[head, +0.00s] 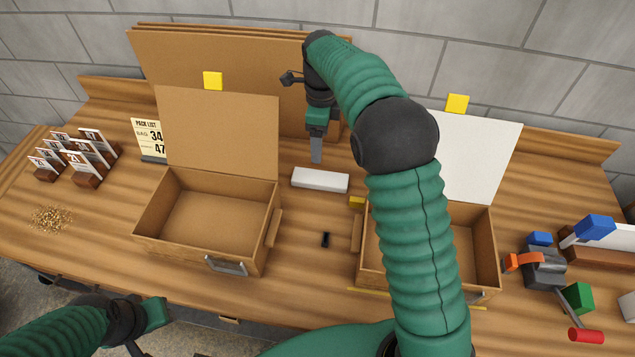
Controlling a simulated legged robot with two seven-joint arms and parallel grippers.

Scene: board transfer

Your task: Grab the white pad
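The white pad (320,180) is a low white block lying flat on the wooden bench between the two open boxes. My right gripper (316,150) points down just behind the pad's middle, with its tips close to the pad's far edge in the picture. I see its fingers edge-on, so their opening is not clear. Nothing shows held in it. My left gripper (152,322) is low at the left front, off the bench edge and far from the pad. Its fingers are not clear.
An open cardboard box (142,226) stands left, and a second box (486,240) right, partly hidden by my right arm. A small black piece (325,240) lies between them. Brown boards (220,60) lean behind. A clamp-like tool (545,268) sits at right.

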